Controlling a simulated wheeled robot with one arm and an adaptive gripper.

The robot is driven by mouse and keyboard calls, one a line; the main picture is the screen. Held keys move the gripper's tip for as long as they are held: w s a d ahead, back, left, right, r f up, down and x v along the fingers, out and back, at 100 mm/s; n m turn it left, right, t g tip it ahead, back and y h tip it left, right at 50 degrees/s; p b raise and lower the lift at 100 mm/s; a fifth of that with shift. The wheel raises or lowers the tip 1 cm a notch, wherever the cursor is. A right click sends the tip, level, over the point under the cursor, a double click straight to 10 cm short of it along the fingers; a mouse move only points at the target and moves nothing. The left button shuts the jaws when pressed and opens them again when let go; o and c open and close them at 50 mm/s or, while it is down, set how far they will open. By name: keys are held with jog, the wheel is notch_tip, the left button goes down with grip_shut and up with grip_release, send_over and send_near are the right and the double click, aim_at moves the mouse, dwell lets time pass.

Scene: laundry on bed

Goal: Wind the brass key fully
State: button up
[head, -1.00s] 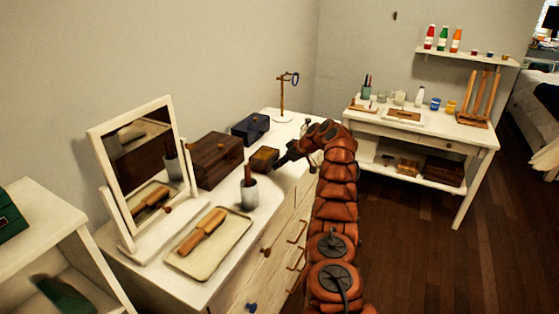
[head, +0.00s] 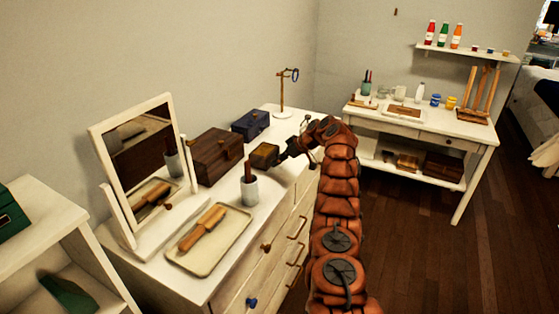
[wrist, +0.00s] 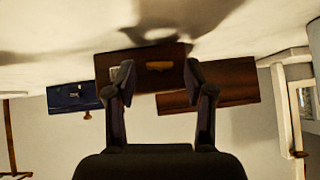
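A small brown wooden box (head: 264,156) stands on the white dresser, in front of a larger brown box. In the wrist view, which is upside down, the small box (wrist: 140,62) is straight ahead. A flat brass-coloured piece, apparently the key (wrist: 160,66), shows on its near face. My gripper (wrist: 160,76) is open, with one finger on each side of the brass piece in the picture. Nothing is seen held, and whether a finger touches the box cannot be told. In the head view my gripper (head: 284,154) is at the box's right side; the key is hidden there.
The larger brown box (head: 216,157), a blue box (head: 250,125), a grey cup (head: 250,190) and a tray (head: 190,262) with a brush stand on the dresser. A mirror (head: 115,225) is at left, a ring stand (head: 282,100) behind.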

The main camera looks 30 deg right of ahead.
jog(key=shift+d+r, duration=0.1)
dwell(0.3)
jog(key=v, duration=1.1)
jog(key=shift+s+d+r, duration=0.2)
jog(key=shift+s, duration=0.1)
jog(key=shift+c, duration=0.3)
